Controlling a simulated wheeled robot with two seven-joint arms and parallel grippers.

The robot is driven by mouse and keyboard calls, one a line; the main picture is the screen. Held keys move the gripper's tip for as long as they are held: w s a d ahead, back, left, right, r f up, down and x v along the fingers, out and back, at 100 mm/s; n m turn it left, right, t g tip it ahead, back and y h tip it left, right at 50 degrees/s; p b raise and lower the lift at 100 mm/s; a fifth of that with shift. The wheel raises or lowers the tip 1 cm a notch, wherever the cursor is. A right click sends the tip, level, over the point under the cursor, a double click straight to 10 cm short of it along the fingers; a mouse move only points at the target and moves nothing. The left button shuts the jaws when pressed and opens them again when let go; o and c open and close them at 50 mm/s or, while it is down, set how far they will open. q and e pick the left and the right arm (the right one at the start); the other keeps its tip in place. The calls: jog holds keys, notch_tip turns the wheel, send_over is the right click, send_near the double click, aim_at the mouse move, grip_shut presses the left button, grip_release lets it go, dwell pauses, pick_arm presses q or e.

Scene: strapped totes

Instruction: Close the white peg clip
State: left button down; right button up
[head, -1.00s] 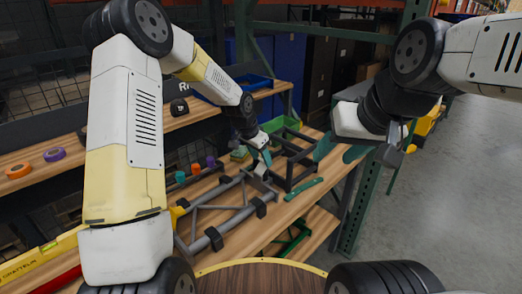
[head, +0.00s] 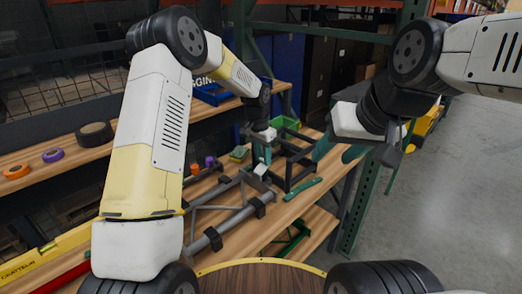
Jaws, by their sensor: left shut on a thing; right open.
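A small white piece, which looks like the white peg clip (head: 260,170), shows at the tip of my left gripper (head: 263,160), beside the grey tube frame on the bench. The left gripper points down with its teal fingers shut on this piece. The clip is too small to tell whether it is open or closed. My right gripper (head: 340,151) is open and empty, with teal fingers, in the air to the right of the dark frame.
The grey tube frame (head: 213,238) lies along the wooden bench, held by black blocks. A dark box-shaped frame (head: 301,172) stands behind it, with a teal bar (head: 302,189) in front. A green bin (head: 286,124) is at the back. Open floor lies to the right.

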pick_arm(q)
jog(key=shift+w+d+f+g+y, duration=0.5)
jog(key=shift+w+d+g+y, duration=0.1)
jog(key=shift+g+y, duration=0.35)
jog(key=shift+w+d+f+g+y, duration=0.2)
jog(key=shift+f+g+y, duration=0.1)
jog(key=shift+g+y, duration=0.25)
jog(key=shift+w+d+f+g+y, duration=0.15)
jog(key=shift+f+g+y, duration=0.15)
jog(key=shift+g+y, duration=0.2)
jog(key=c, duration=1.1)
grip_release()
jog(key=shift+v, duration=3.85)
jog(key=shift+w+d, duration=0.1)
